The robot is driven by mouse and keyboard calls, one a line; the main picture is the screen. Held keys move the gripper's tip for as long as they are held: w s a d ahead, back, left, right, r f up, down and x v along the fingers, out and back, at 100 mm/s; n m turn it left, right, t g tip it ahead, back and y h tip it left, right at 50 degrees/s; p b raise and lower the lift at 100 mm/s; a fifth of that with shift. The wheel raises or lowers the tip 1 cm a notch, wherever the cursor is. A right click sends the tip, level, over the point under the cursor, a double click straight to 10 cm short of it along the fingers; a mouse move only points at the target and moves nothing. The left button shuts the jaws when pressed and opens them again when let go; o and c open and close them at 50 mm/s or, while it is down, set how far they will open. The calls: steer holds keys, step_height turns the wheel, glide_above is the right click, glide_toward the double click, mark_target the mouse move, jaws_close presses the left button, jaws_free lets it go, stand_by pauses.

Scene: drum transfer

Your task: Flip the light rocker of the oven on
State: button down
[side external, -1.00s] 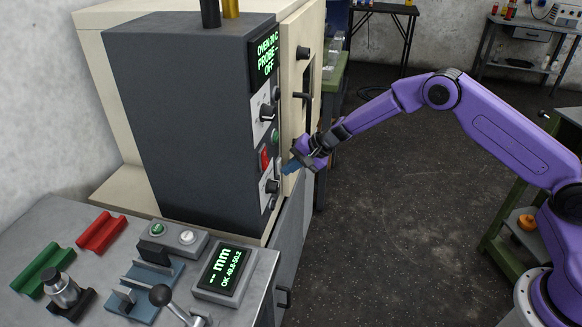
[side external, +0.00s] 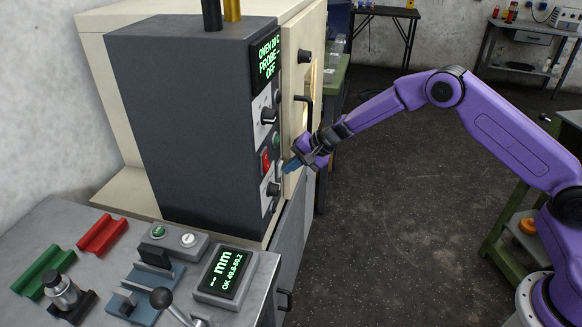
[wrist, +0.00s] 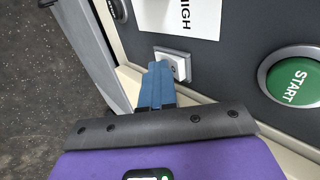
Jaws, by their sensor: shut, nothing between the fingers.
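The oven (side external: 185,125) is a tall dark grey and cream cabinet with its control panel facing right in the side external view. The light rocker (wrist: 172,65) is a small white switch in a pale frame on the dark panel in the wrist view. My gripper (side external: 288,165) is at the lower part of the panel. In the wrist view its blue fingers (wrist: 156,82) are closed together and empty, with their tips at the rocker's left side, overlapping its frame; I cannot tell whether they still touch it. The oven window (side external: 312,78) glows warm yellow.
A green START button (wrist: 295,76) and a HIGH label (wrist: 180,14) sit near the rocker. The side external view shows a red switch (side external: 266,162), knobs (side external: 268,116) and a door handle (side external: 303,98) close by. Open floor lies right of the oven.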

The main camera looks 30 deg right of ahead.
steer(key=shift+r, duration=0.1)
steer(key=s+d+r, duration=0.4)
steer(key=s+d, duration=0.4)
steer(key=shift+s+d+r, duration=0.35)
steer(key=shift+s+d, duration=0.05)
